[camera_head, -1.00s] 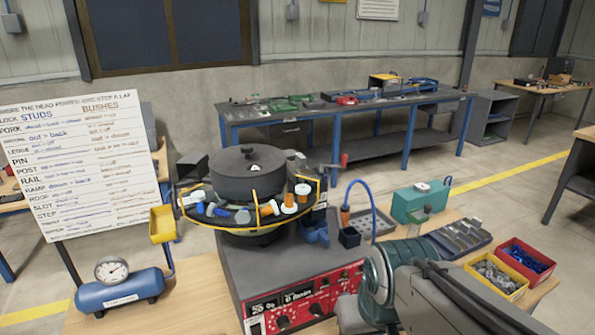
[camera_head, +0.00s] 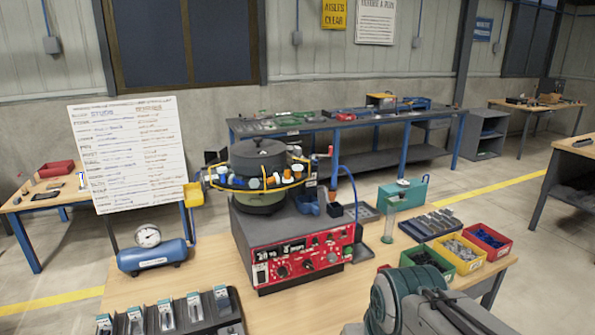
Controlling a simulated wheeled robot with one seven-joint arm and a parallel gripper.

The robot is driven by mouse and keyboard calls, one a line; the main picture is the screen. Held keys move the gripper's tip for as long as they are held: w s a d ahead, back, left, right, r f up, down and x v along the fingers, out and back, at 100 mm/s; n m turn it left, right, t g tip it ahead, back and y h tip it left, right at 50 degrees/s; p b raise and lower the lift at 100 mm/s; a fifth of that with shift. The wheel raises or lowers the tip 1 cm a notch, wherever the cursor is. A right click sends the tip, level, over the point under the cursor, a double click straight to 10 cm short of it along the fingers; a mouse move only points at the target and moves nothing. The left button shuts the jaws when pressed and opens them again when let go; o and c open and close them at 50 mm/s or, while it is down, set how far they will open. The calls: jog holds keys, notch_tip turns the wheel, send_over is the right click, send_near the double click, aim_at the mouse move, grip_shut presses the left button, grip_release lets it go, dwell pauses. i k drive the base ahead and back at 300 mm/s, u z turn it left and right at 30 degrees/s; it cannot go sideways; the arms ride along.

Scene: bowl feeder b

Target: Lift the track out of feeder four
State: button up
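A bowl feeder stands on the table, with a dark round drum (camera_head: 258,160) above a grey control box with a red front panel (camera_head: 305,258). A dark ring with a yellow edge (camera_head: 228,182) runs around the drum and carries white, blue and orange parts. I see no readable number four and cannot tell which piece is the track. A rack (camera_head: 205,322) with several blue-and-white upright pieces stands at the front left, cut by the lower edge. Part of my arm shows at the lower right; my gripper is out of view.
A blue air tank (camera_head: 152,255) with a gauge stands left of the feeder, before a whiteboard (camera_head: 127,150). To the right are a teal box (camera_head: 403,194), a dark tray (camera_head: 430,223), and green, yellow (camera_head: 458,252) and red (camera_head: 487,242) bins. Bare tabletop (camera_head: 200,275) lies left of the control box.

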aim_at(298, 151)
jog(key=z, duration=1.2)
jog(key=i, duration=1.1)
jog(key=u, duration=1.8)
